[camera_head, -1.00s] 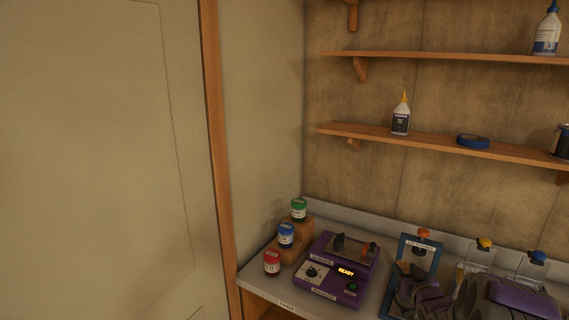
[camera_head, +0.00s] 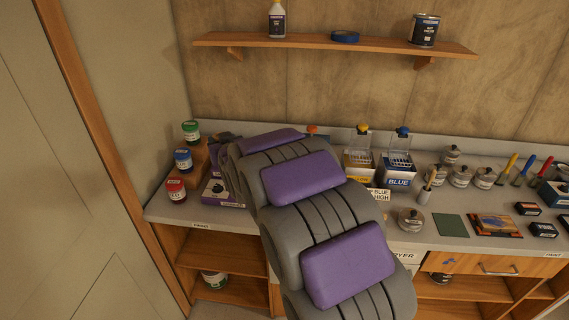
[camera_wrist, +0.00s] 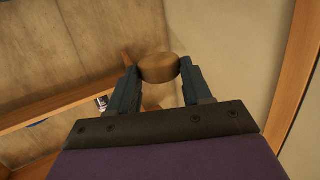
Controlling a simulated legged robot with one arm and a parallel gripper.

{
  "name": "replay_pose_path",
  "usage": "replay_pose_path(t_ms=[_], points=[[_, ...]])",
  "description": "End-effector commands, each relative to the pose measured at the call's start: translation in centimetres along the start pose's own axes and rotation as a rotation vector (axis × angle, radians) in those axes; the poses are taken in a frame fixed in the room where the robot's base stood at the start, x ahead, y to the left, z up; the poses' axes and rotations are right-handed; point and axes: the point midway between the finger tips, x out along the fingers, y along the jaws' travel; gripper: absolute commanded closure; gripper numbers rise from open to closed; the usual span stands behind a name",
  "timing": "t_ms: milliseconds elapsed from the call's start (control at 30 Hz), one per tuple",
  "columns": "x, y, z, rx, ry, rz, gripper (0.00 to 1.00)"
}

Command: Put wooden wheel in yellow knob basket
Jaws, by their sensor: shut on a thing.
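My gripper (camera_wrist: 158,72) is shut on the wooden wheel (camera_wrist: 158,66), a round brown piece held between the two fingertips in the wrist view. In the head view my arm hides the gripper and the wheel. The yellow knob basket (camera_head: 361,146) is a wire basket with a yellow knob on top, at the back of the bench, right of my arm. It stands over a box with a yellow front, and its lower part is partly hidden. The gripper is apart from it; the wrist view shows only walls, wood trim and a shelf.
A blue knob basket (camera_head: 400,160) stands right of the yellow one. An orange knob (camera_head: 313,130) shows behind my arm. Red, blue and green jars (camera_head: 183,160) stand on the left. A shelf (camera_head: 330,43) overhangs the bench. Cans and tools crowd the right.

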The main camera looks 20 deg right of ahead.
Motion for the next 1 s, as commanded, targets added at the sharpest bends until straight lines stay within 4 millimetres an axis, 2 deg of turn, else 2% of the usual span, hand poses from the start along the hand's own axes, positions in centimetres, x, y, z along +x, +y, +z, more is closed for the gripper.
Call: replay_pose_path(t_ms=[67,167,267,400,533,800,1000], points=[[0.1,0.4,0.1,0.001,0.000,0.003,0.79],[0.4,2.1,0.8,0.004,-0.001,0.013,0.79],[1.0,5.2,2.1,0.008,-0.001,0.028,0.79],[1.5,11.2,5.2,0.013,-0.005,0.048,0.79],[1.3,16.4,8.3,0.013,-0.006,0.053,0.79],[-0.9,25.0,14.8,0.011,-0.004,0.044,0.79],[-3.7,29.8,19.6,0.007,-0.003,0.027,0.79]])
